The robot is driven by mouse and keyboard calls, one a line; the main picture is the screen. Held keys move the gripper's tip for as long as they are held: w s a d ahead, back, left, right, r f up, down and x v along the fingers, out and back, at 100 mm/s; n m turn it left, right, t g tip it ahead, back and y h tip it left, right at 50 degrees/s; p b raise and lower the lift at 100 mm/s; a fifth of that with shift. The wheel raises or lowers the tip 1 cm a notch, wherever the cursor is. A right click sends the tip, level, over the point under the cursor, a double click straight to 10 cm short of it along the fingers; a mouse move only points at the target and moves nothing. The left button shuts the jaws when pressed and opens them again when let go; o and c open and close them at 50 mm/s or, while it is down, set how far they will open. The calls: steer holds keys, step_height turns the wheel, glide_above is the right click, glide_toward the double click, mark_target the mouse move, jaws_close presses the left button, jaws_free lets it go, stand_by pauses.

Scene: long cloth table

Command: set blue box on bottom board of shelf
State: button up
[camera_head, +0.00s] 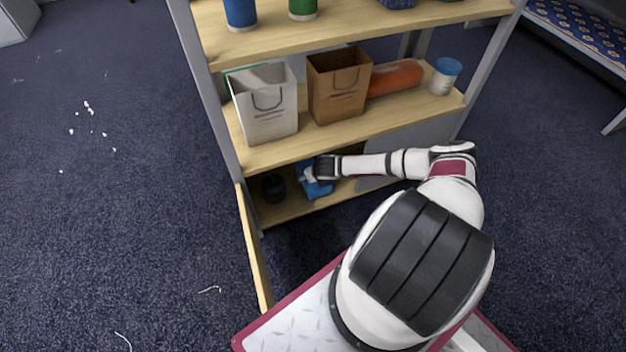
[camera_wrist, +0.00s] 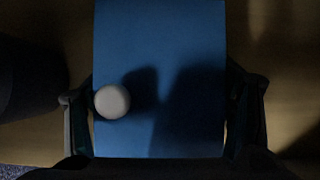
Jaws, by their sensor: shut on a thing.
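The blue box (camera_head: 318,189) is inside the bottom bay of the shelf (camera_head: 349,132), at or just above the bottom board (camera_head: 290,209); I cannot tell whether it touches. In the wrist view the blue box (camera_wrist: 160,45) fills the middle, with a pale round knob or cap on its face. My gripper (camera_head: 314,174) reaches into the bay from the right and is shut on the box. Its fingers (camera_wrist: 160,112) lie along the box's left and right sides in the wrist view. The box's far side is hidden.
A dark round object (camera_head: 273,187) stands left of the box on the bottom board; it also shows dimly in the wrist view (camera_wrist: 30,80). The middle board above holds a white bag (camera_head: 265,104), a brown bag (camera_head: 338,85), an orange roll (camera_head: 396,77) and a blue-lidded tub (camera_head: 444,77).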

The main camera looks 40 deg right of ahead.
steer(key=shift+s+f+b, duration=0.1)
steer(key=shift+f+b, duration=0.35)
steer(key=shift+f, duration=0.3)
steer(key=o, duration=1.3)
steer(key=shift+o, duration=0.2)
steer(key=p+v, duration=0.5)
steer(key=v, duration=0.6)
steer(key=shift+r+p, duration=0.1)
steer(key=shift+p, duration=0.2)
steer(key=shift+s+a+r, duration=0.15)
steer(key=shift+s+r, duration=0.05)
steer(key=shift+r, duration=0.2)
